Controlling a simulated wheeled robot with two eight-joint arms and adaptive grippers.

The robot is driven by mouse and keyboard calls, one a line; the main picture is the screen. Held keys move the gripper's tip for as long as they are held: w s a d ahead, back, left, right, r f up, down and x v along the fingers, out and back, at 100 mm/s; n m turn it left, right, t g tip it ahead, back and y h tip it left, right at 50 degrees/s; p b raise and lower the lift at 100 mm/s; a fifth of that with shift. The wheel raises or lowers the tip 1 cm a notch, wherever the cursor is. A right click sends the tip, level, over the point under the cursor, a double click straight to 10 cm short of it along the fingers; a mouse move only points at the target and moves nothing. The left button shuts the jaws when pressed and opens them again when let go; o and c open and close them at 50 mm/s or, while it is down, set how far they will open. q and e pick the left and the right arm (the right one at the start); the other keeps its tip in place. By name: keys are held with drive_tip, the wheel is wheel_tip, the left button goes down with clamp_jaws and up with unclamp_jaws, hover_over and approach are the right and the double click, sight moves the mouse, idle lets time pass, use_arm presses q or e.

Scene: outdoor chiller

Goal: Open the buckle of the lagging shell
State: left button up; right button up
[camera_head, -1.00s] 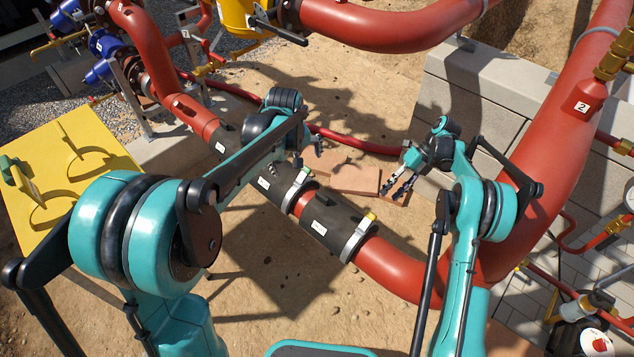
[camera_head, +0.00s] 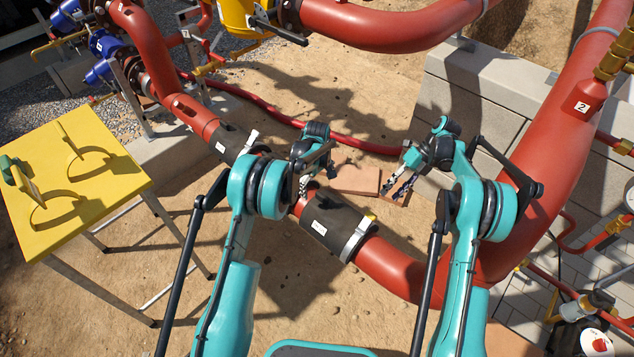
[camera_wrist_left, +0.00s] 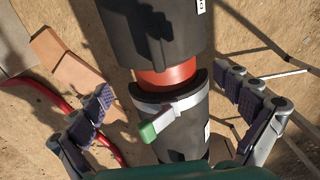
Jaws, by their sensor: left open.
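A red pipe runs diagonally through the head view, wrapped in black lagging shells. One black shell (camera_head: 335,222) has a grey band and a yellow-tipped buckle (camera_head: 370,215). My right gripper (camera_head: 398,185) is open beyond the pipe.
Brick-coloured blocks (camera_head: 355,179) lie on the ground behind the pipe. A thin red hose (camera_head: 270,120) crosses the sand. A yellow table (camera_head: 110,170) stands left, a concrete block wall (camera_head: 470,100) right.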

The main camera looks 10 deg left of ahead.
sight(367, 221)
use_arm(q)
wheel_tip(367, 221, down, 6)
idle(0.4)
drive_tip(key=shift+c, duration=0.3)
drive_tip(key=c, duration=1)
drive_tip(key=shift+s+r, duration=0.1)
drive_tip(key=shift+r, duration=0.05)
drive_tip(key=c, duration=0.7)
use_arm(e)
drive_tip(key=shift+s+r, duration=0.1)
drive_tip(key=shift+r, duration=0.05)
drive_tip(key=shift+o, duration=1.1)
use_arm(q)
drive_tip(key=shift+s, duration=0.1)
drive_tip(key=shift+c, duration=0.4)
use_arm(e)
drive_tip(key=shift+s+a+f+n+t+h, duration=0.1)
drive_tip(key=shift+s+a+f+n+h, duration=0.45)
drive_tip(key=shift+a+f+n, duration=0.6)
drive_tip(key=shift+s+a+f+n+t+h, duration=0.1)
drive_tip(key=shift+s+a+f+n+h, duration=0.5)
drive_tip(key=shift+f+n, duration=1.05)
drive_tip(key=shift+s+a+f+n+t+h, duration=0.1)
drive_tip(key=shift+s+a+f+n+h, duration=0.45)
drive_tip(key=shift+a+f+n, duration=0.6)
